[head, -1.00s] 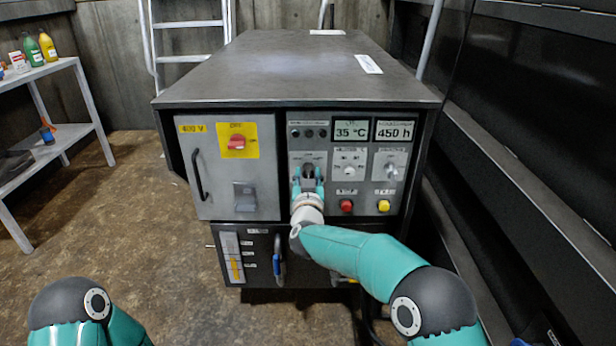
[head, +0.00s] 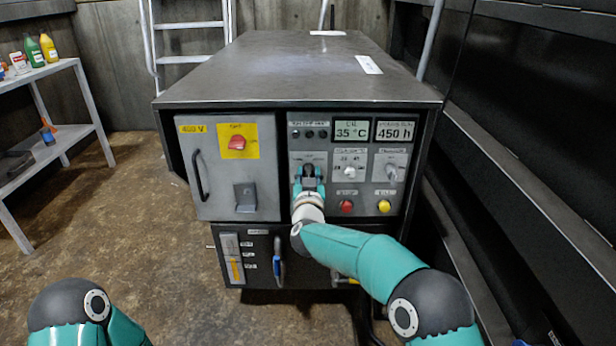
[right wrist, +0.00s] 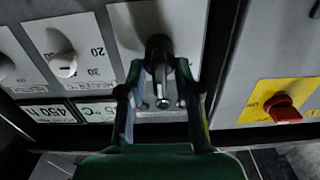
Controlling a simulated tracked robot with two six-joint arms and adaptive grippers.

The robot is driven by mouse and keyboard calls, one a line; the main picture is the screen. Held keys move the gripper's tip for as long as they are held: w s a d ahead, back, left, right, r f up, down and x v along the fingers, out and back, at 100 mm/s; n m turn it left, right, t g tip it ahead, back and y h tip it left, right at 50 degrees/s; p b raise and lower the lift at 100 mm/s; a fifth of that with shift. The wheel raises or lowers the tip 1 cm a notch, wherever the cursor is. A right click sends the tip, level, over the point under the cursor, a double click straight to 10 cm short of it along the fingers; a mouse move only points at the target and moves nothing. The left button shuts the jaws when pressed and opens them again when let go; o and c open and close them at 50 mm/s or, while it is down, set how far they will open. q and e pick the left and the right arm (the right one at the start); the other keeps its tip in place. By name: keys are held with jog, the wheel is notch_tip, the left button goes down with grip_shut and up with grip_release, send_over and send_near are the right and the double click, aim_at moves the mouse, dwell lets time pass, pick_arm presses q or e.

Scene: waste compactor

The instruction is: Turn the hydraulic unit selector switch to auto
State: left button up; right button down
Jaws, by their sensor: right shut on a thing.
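The hydraulic unit's control panel (head: 363,152) is on the front of the dark metal cabinet. The selector switch, a black knob on a light plate, sits at the panel's left; it shows best in the right wrist view (right wrist: 158,50). My right gripper (head: 308,178) reaches it from below in the head view. Its two fingers (right wrist: 160,80) are shut on the black knob, one on each side. The knob's marks are mostly hidden or too small to read. My left gripper is out of view; only part of my left arm shows at the bottom left.
A white dial (head: 348,173), a grey switch (head: 391,172), a red button (head: 346,206) and a yellow button (head: 384,206) lie to the right. A red switch (head: 237,143) on a yellow plate is to the left. A shelf (head: 50,140) stands at the far left.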

jog(key=m, duration=0.1)
jog(key=m+b, duration=0.1)
jog(key=m, duration=0.1)
jog(key=m+b, duration=0.1)
jog(key=shift+d+f+m, duration=0.15)
jog(key=shift+d+m, duration=0.1)
jog(key=shift+m, duration=0.05)
jog(key=shift+d+f+m+b, duration=0.1)
jog(key=shift+d+m+b, duration=0.1)
jog(key=shift+m+b, duration=1.35)
jog(key=shift+m+p, duration=0.4)
jog(key=shift+m, duration=0.15)
jog(key=c, duration=1.2)
grip_release()
